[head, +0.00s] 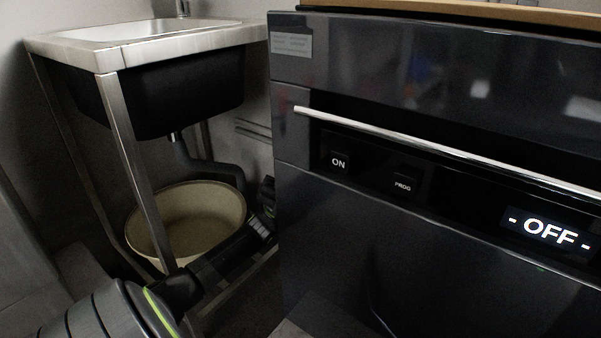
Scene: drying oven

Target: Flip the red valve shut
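I see no red valve in the head view. My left arm comes in from the lower left, and my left gripper (266,198) reaches into the dark gap between the sink stand and the black appliance. Its fingers are dark and partly lost against the shadow, so I cannot tell whether they are open or shut, or whether they touch anything. My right gripper is not in view.
A sink (150,38) on a metal frame (131,160) stands at the left, with a black drain pipe (205,170) and a beige tub (190,228) below. The black appliance (440,270) fills the right side, with a chrome handle (450,153) and an "OFF" display (550,232).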

